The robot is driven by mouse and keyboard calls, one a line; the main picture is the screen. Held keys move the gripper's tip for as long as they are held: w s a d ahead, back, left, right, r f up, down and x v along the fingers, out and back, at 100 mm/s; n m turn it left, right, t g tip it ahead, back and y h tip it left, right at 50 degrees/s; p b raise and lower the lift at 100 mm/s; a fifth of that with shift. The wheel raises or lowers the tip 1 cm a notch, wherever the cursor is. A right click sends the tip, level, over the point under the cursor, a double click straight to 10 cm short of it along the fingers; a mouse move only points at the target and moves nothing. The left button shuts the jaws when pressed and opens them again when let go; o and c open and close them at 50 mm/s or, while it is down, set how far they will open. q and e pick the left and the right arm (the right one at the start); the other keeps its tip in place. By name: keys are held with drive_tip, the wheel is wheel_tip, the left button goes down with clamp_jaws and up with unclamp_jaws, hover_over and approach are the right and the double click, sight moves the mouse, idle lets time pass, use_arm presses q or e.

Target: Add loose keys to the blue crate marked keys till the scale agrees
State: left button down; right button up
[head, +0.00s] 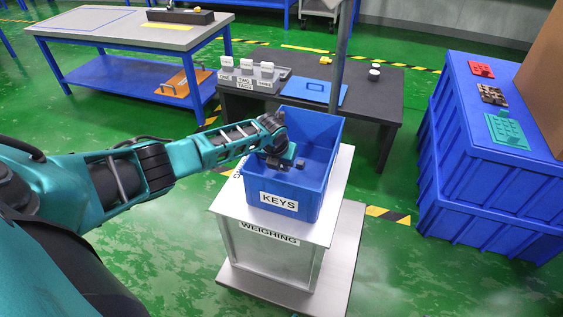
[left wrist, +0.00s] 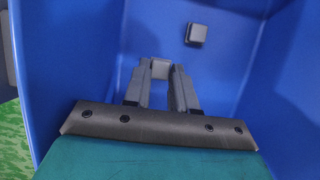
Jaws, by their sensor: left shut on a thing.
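The blue crate (head: 318,180) marked KEYS stands on the light grey weighing stand (head: 228,205), whose front reads WEIGHING. My left gripper (head: 274,163) is down inside the crate. In the left wrist view my left gripper (left wrist: 160,80) is shut on a small grey key (left wrist: 160,68), held between its fingertips. Another dark grey key (left wrist: 196,34) lies in the crate beyond the fingertips; a dark key (head: 300,163) also shows beside the gripper in the head view. My arm and the crate's front wall hide part of the crate floor. No scale reading is legible.
Behind the crate, a dark table (head: 386,105) holds a blue board (head: 318,92) and tag holders (head: 247,75). A blue-framed bench (head: 110,35) stands back left. Large blue bins (head: 470,160) at right carry red, patterned and teal pieces. A grey post rises behind the crate.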

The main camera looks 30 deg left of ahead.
use_arm(q)
drive_tip(key=shift+f, duration=0.4)
drive_tip(key=shift+f, duration=0.3)
drive_tip(key=shift+f, duration=0.25)
idle(0.3)
drive_tip(key=c, duration=1.3)
unclamp_jaws()
drive_tip(key=shift+c, duration=0.2)
drive_tip(key=o, duration=0.5)
